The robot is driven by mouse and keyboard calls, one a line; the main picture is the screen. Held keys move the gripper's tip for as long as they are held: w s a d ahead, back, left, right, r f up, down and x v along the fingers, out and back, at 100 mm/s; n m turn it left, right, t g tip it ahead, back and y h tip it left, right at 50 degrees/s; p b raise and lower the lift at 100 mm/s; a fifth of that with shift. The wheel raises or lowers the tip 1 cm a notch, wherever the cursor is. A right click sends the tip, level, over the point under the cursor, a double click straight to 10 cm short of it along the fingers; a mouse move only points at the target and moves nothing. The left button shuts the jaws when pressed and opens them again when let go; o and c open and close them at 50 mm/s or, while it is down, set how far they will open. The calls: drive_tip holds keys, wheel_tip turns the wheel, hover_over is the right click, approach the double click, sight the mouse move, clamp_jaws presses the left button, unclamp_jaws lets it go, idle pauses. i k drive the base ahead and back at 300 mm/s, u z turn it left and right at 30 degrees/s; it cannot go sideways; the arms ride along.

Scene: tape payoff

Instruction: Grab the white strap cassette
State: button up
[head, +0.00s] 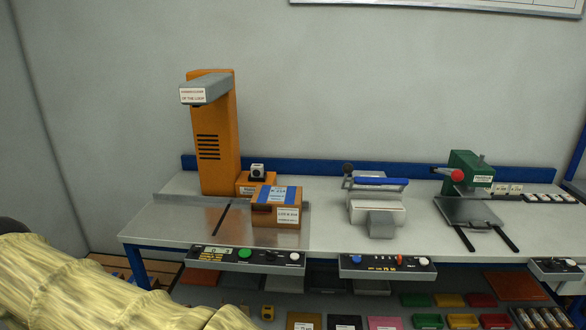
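A small white block with a dark round spot (258,171) sits on top of a low orange box (245,184) beside the tall orange machine (217,140). It may be the white strap cassette, but it is too small to tell. An orange box with a blue and white top and a white label (276,206) stands in front of it. My arm in a pale yellow sleeve fills the lower left. My gripper is not in view.
A long grey bench (327,222) carries a grey device with a blue bar (376,205) in the middle and a green press (468,176) at right. Button panels (246,256) line the front edge. Coloured bins (450,300) stand below. Bare bench top lies between the machines.

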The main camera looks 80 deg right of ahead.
sight(256, 170)
drive_tip(key=z, duration=0.85)
drive_tip(key=i, duration=0.9)
drive_tip(key=z, duration=1)
